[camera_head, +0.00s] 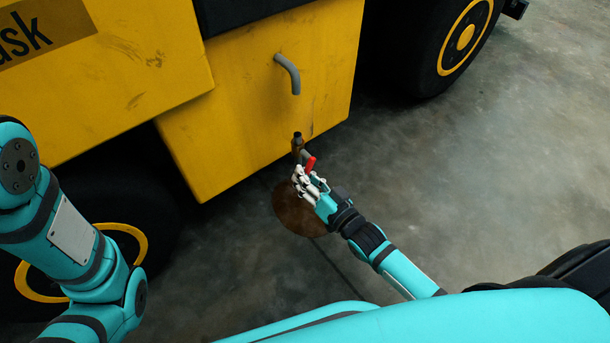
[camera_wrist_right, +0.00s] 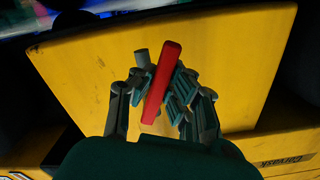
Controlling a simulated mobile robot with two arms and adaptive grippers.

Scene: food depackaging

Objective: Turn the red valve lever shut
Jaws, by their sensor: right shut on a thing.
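The red valve lever (camera_head: 310,163) sits on a small pipe fitting (camera_head: 298,145) low on the front of the yellow machine. It also shows in the right wrist view (camera_wrist_right: 162,82), running lengthwise between the fingers. My right gripper (camera_head: 308,178) is at the lever, and in the right wrist view its fingers (camera_wrist_right: 160,100) are closed around the lever from both sides. The fingers hide part of the lever and valve body. My left arm (camera_head: 70,235) shows at the left, but its gripper is outside the view.
The yellow machine body (camera_head: 235,110) stands close behind the valve, with a bent grey pipe (camera_head: 290,72) above it. A brown stain (camera_head: 298,217) lies on the concrete floor below. Dark wheels with yellow rims (camera_head: 465,37) stand at both sides. The floor to the right is clear.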

